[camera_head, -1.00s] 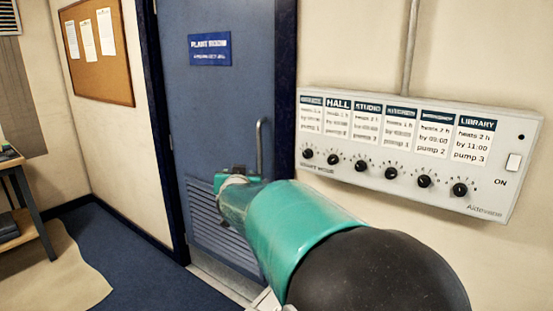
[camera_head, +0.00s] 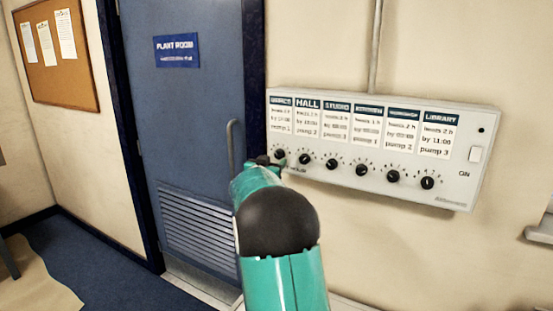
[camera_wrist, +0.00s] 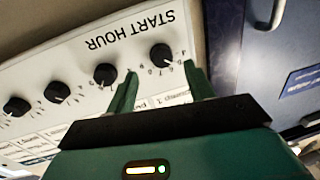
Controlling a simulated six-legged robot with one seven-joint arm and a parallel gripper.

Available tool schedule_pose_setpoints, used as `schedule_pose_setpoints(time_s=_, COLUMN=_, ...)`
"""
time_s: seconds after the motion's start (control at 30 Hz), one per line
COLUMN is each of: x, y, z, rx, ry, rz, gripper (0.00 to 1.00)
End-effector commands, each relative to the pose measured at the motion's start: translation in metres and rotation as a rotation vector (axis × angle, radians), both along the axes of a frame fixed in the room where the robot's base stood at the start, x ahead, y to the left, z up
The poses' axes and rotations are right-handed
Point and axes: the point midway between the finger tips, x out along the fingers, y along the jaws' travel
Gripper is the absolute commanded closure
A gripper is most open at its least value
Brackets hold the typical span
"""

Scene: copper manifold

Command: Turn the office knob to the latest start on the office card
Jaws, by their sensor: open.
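A pale control panel (camera_head: 330,180) on the wall carries a row of cards with a row of black knobs below. The leftmost card (camera_head: 281,118) has a header too blurred to read for certain; its lines are also unclear. The leftmost knob (camera_head: 279,155) is beside my gripper (camera_head: 262,161). In the wrist view, upside down, this end knob (camera_wrist: 161,56) lies between and just beyond the fingertips of my gripper (camera_wrist: 160,69). The fingers are open and spread to either side of it, with no clear contact. Its pointer setting cannot be told.
The neighbouring knob (camera_wrist: 105,74) is close to one finger. The blue plant room door (camera_head: 185,110) with a handle (camera_head: 231,145) is left of the panel. A grey object (camera_head: 540,225) juts in at the right edge.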

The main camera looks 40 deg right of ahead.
Motion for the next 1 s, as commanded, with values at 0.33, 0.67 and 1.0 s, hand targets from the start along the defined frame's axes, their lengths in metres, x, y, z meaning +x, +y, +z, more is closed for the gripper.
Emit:
schedule_pose_setpoints(time_s=0.33, x=0.019, y=-0.039, z=-0.001, rx=0.001, ry=-0.001, rz=0.000, gripper=0.47)
schedule_pose_setpoints(time_s=0.67, x=0.020, y=-0.040, z=-0.001, rx=0.001, ry=0.000, rz=0.001, gripper=0.57)
schedule_pose_setpoints(time_s=1.0, x=0.020, y=-0.040, z=-0.001, rx=0.001, ry=-0.003, rz=0.001, gripper=0.91)
